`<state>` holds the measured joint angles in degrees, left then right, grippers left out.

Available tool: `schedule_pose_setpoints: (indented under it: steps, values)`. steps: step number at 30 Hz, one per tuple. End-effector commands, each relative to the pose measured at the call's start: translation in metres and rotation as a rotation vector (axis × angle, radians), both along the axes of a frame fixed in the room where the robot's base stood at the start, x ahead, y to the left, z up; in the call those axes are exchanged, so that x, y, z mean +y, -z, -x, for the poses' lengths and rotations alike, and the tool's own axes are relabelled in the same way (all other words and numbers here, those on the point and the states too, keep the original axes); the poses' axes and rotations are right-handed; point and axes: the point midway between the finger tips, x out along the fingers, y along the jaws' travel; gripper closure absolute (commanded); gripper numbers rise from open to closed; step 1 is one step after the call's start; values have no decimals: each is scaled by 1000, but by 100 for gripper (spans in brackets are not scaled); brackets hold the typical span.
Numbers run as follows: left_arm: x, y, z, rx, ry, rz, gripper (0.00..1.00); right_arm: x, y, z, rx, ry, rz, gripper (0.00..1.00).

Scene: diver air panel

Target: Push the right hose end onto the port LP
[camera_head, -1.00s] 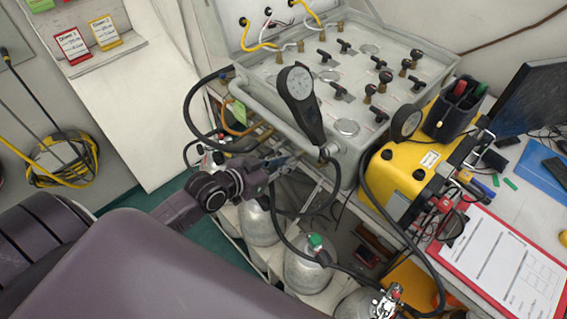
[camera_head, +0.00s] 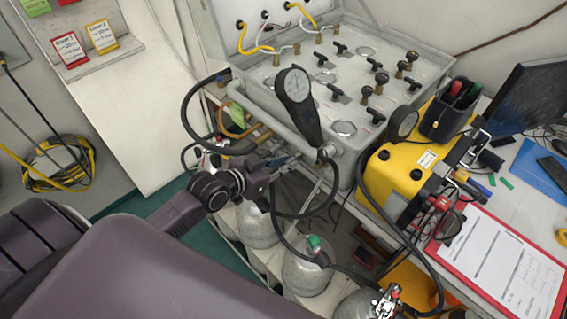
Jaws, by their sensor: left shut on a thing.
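The held end is small and mostly hidden by the fingers. Another black hose (camera_head: 188,108) loops at the panel's left side. I cannot read any port label, so I cannot tell which port is LP, or whether the held end touches one. My right gripper is not in view.
Grey cylinders (camera_head: 303,274) stand below the panel, one with a green valve knob (camera_head: 314,242). A yellow case (camera_head: 408,170) with a second gauge (camera_head: 403,121) is close on the right. A red clipboard (camera_head: 452,252) lies on the desk. Hoses crowd the space under the panel.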

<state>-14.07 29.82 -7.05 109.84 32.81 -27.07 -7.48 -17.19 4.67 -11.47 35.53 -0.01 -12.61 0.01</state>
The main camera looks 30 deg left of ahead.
Motion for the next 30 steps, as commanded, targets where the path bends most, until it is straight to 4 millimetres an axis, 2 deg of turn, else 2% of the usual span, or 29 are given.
schedule_pose_setpoints:
  steps: [1,13,14,18,30]
  values:
    - [-1,-5,-3,-14,0,3,100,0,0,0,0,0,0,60]
    - [-1,-8,-5,-20,-1,5,100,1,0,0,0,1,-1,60]
    - [-1,-8,-5,-20,-1,5,82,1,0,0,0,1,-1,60]
    - [-1,-6,-4,-16,0,4,67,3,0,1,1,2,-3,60]
    - [2,-4,4,-5,-1,1,65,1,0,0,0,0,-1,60]
